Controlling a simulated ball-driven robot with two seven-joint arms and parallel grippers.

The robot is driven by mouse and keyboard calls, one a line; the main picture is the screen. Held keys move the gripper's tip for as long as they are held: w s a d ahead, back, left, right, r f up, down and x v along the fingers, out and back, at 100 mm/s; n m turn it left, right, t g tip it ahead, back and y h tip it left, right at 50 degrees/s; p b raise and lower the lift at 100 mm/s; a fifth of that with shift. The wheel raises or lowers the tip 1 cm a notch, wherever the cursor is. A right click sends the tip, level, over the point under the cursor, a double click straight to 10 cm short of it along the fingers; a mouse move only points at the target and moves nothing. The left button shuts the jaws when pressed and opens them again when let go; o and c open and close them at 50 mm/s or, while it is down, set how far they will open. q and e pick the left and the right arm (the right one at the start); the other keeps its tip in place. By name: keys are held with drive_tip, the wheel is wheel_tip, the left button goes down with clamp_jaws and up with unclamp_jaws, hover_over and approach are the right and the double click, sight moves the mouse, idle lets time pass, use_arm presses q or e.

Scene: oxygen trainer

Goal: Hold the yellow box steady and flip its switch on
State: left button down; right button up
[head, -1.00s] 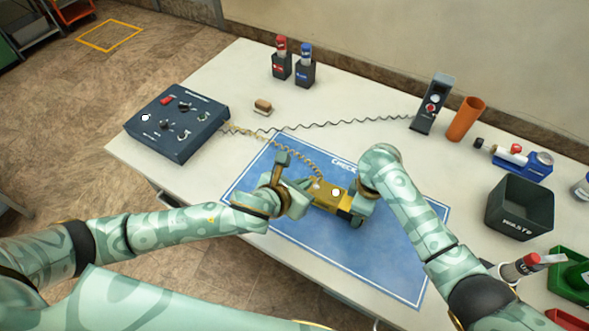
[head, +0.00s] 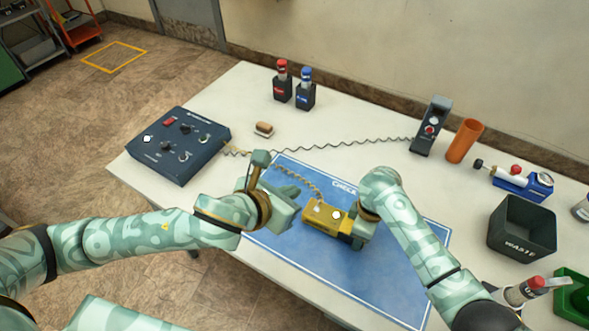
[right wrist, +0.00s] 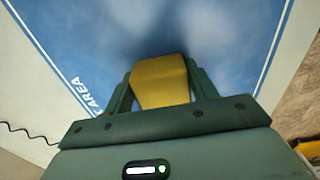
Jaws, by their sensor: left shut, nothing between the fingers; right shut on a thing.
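The yellow box (head: 324,217) lies on the blue mat (head: 375,272), with a coiled cord running from its left end toward the back left. A pale round spot shows on its top; I cannot tell the switch's position. My right gripper (head: 352,228) is shut on the box's right end. In the right wrist view the yellow box (right wrist: 160,82) sits between the two fingers of my right gripper (right wrist: 158,92). My left gripper (head: 290,200) is shut and empty, raised just left of the box and apart from it, as far as I can tell.
A dark control box (head: 178,145) stands at the left of the table (head: 340,110). Red (head: 282,82) and blue (head: 305,90) bottles stand at the back. A handset (head: 430,125), orange cup (head: 465,140) and waste bin (head: 522,228) are at the right. The mat's front is clear.

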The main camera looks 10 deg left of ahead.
drive_tip(key=o, duration=1.2)
drive_tip(key=shift+o, duration=0.2)
drive_tip(key=shift+r, duration=0.1)
